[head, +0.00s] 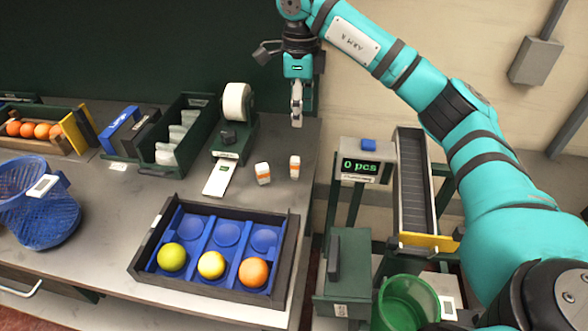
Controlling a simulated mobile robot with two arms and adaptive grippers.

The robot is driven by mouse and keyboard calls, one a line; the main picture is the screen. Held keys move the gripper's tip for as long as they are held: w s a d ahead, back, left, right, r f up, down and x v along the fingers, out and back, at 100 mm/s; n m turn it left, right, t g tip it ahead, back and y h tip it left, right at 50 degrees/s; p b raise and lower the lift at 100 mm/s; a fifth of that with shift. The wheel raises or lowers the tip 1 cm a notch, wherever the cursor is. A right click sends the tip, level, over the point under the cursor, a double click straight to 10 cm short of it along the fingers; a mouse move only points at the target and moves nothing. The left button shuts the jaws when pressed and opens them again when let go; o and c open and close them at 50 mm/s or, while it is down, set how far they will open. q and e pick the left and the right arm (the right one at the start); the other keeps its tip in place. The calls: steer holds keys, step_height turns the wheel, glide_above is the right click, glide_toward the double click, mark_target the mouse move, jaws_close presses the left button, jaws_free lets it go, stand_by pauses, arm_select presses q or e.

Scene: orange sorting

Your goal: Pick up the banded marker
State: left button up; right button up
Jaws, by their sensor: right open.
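Two small white objects with orange bands stand on the grey table: one on the left (263,173) and a slimmer one on the right (295,166). Either could be the banded marker; I cannot tell which from their looks. My right gripper (297,118) points down above the table's back right part, beyond the two objects in the picture. It is open, with nothing visible between its fingers, and apart from both objects. My left gripper is out of view.
A dark tray (140,258) with blue cups holds three fruits in front. A label printer (232,140) stands behind left. A blue basket (38,212) is at the left. A counter display (361,167), a chute (413,185) and a green bin (405,305) stand right of the table edge.

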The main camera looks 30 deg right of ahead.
steer(key=p, duration=0.2)
glide_above(295, 159)
steer(key=f, duration=0.6)
steer(key=d+f, duration=0.1)
steer(key=f, duration=0.2)
steer(key=f+p, duration=0.1)
steer(key=f, duration=0.1)
steer(key=a+f, duration=0.1)
steer(key=f, duration=0.1)
steer(key=shift+f+p, duration=0.4)
steer(key=shift+f, duration=0.45)
jaws_close()
